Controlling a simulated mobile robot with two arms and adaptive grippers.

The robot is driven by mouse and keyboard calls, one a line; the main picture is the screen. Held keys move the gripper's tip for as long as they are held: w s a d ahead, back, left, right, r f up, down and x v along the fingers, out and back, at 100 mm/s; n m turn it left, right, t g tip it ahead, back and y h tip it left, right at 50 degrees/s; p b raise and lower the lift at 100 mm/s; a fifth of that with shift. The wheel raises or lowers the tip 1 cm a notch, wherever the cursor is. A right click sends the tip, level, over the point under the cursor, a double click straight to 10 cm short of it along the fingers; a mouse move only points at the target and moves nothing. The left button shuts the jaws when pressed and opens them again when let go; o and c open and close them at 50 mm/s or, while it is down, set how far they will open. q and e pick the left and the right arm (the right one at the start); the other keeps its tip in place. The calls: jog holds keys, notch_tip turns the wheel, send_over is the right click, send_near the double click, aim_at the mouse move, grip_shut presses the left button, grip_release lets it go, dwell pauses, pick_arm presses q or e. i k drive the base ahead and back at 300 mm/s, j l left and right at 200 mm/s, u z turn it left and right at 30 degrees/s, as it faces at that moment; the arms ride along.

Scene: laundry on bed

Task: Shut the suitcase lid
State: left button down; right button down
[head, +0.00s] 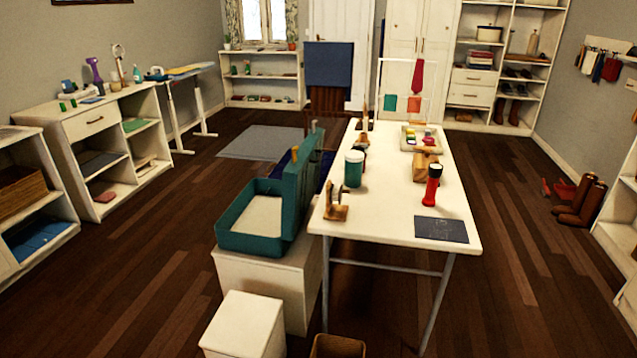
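The suitcase is a teal open case with a pale inside, at the middle left of the head view. Its base (247,243) rests on a white block-shaped stand (262,284). Its lid (301,185) stands roughly upright along the right side of the base, close to the left edge of the white table. Brown and purple things show behind the lid, partly hidden by it. Neither of my grippers is in view.
The long white table (400,226) holds a teal jar (353,168), a red torch (432,185), a dark slate (441,230) and a tray (408,146). A lower white box (244,322) stands in front of the stand. Wooden floor (140,270) is clear to the left.

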aim_at(301, 179)
jog(key=i+l+u, duration=0.15)
jog(key=u, duration=0.7)
jog(key=l+u, duration=1.25)
